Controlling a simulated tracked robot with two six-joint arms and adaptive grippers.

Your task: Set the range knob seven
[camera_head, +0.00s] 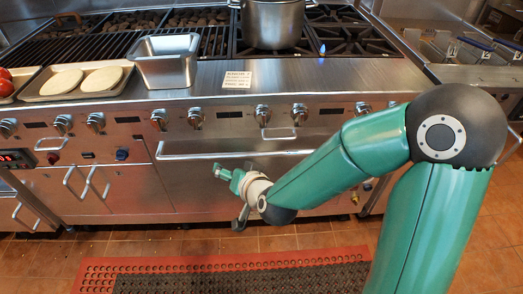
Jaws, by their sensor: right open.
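Several silver range knobs sit in a row along the stainless front panel, among them a left knob (96,122), a middle knob (195,117) and a knob right of centre (299,112). No number on any knob is legible, so I cannot tell which one is seven. My right gripper (227,176) is open and empty in front of the range, below the knob row and near the oven handle's left part. It appears apart from every knob. My left gripper is not in view.
The long oven handle (240,154) juts out below the knobs. A steel pot (273,22), an empty steel pan (166,62) and a tray (52,97) with flat dough rounds stand on top. A blue flame (322,48) burns at a burner. A red-edged mat (95,270) lies on the floor.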

